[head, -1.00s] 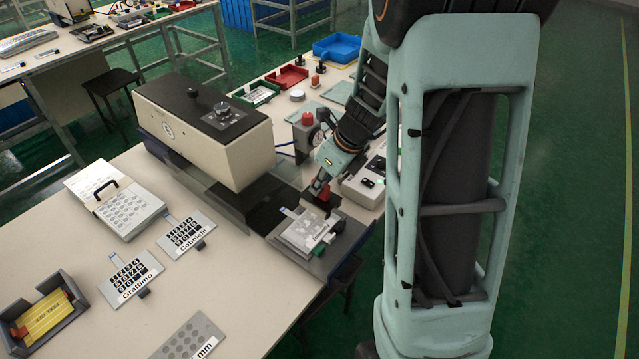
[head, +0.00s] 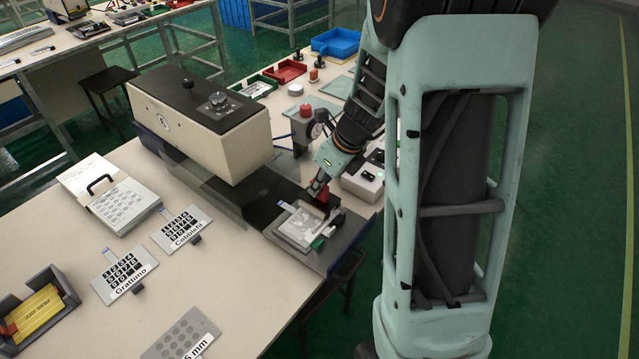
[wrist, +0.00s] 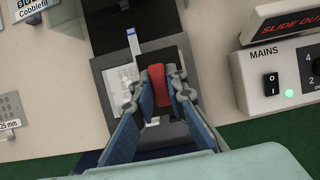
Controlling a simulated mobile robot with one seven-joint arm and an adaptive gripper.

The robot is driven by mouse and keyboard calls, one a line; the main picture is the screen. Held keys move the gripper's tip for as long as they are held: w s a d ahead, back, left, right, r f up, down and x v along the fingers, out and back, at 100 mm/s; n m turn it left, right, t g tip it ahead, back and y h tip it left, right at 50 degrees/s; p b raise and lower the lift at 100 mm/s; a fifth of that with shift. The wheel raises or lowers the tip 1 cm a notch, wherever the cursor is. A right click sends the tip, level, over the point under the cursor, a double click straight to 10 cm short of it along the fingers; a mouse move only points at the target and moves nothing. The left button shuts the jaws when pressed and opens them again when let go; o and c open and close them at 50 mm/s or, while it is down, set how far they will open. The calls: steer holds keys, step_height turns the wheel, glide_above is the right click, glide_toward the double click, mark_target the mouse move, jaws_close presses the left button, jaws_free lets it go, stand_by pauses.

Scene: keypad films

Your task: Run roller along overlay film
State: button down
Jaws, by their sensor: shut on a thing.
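My gripper (head: 318,187) is shut on the red handle of the roller (head: 323,195). The red handle (wrist: 157,80) also shows between my fingers (wrist: 160,95) in the wrist view. The overlay film (head: 303,226) lies on a pale keypad in the dark slide plate (head: 335,250), with a blue-tipped tab (wrist: 132,38) at one end. The roller is at the far edge of the film in the head view. My fingers hide its underside, so I cannot tell whether it touches the film.
A cream press (head: 205,125) stands beside the slide. A mains box (wrist: 275,85) with a green light and a red "SLIDE OUT" display (wrist: 290,22) is on the right.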

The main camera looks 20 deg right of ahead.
steer(key=shift+f+b, duration=0.45)
steer(key=shift+f, duration=0.25)
stand_by(0.3)
steer(key=shift+a, duration=0.15)
steer(key=shift+s+a+p, duration=0.25)
steer(key=shift+s+a, duration=0.55)
steer(key=shift+a, duration=0.25)
steer(key=shift+s+a+p, duration=0.3)
steer(key=shift+s+a, duration=0.55)
steer(key=shift+a, duration=0.15)
steer(key=shift+s+a+p, duration=0.25)
steer(key=shift+s+a, duration=0.55)
steer(key=shift+a, duration=0.25)
steer(key=shift+w+d+p, duration=0.3)
steer(key=shift+w+d, duration=0.75)
steer(key=shift+d, duration=0.3)
steer(key=shift+w+d, duration=0.7)
steer(key=shift+d, duration=0.3)
steer(key=shift+w+d, duration=0.7)
steer(key=shift+d, duration=0.25)
steer(key=shift+s+a+p, duration=0.2)
steer(key=shift+s+a, duration=0.6)
steer(key=shift+a, duration=0.3)
steer(key=shift+s+a+p, duration=0.15)
steer(key=shift+s+a, duration=0.6)
steer(key=shift+a, duration=0.3)
steer(key=shift+s+a+p, duration=0.2)
steer(key=shift+s+a, duration=0.6)
steer(key=shift+a, duration=0.3)
